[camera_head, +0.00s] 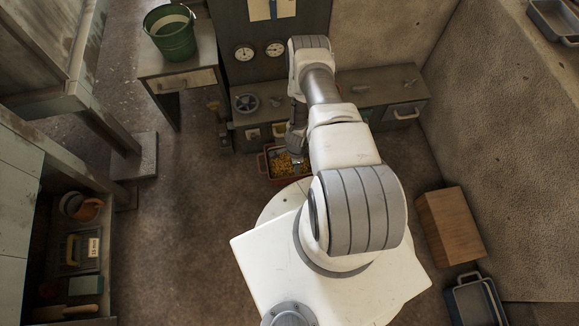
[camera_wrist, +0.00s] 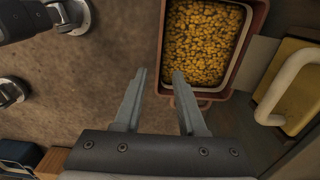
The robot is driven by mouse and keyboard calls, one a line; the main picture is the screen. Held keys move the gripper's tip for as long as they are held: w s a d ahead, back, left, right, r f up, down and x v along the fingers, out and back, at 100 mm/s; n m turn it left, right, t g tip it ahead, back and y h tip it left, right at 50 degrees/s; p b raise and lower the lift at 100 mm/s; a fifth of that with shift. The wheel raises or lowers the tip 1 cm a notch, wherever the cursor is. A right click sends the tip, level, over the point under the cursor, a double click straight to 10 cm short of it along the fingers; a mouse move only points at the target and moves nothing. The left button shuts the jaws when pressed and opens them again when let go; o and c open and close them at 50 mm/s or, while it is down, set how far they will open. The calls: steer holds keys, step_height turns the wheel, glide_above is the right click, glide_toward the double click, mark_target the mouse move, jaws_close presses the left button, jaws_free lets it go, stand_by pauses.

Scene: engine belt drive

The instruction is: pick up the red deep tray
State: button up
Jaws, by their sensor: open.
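The red deep tray (camera_head: 271,170) stands on the floor at the foot of the grey workbench, filled with small yellow pieces. In the wrist view the tray (camera_wrist: 261,40) is at the upper right, with a light inner rim and a small handle on its near end. My gripper (camera_wrist: 159,73) is open and empty. Its right fingertip overlaps the tray's near left corner in the picture; the left fingertip is over bare floor. I cannot tell whether the finger touches the tray. In the head view my arm hides the gripper's tips and part of the tray.
The workbench (camera_head: 350,98) with gauges stands behind the tray. A yellow drawer front with a pale handle (camera_wrist: 285,88) is close on the tray's right. A green bucket (camera_head: 172,35) stands on a side table. A wooden box (camera_head: 447,225) and blue tray (camera_head: 473,300) lie at right.

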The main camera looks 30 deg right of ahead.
step_height(320, 180, down, 6)
steer(key=shift+f+b, duration=0.2)
steer(key=shift+b, duration=0.95)
steer(key=f+b, duration=0.2)
steer(key=f, duration=0.1)
steer(key=f+b, duration=0.1)
steer(key=f, duration=0.1)
steer(key=shift+w+a+f, duration=0.1)
steer(key=shift+w+a, duration=0.05)
steer(key=shift+a, duration=0.25)
steer(key=shift+c, duration=0.2)
jaws_close()
steer(key=shift+w, duration=0.15)
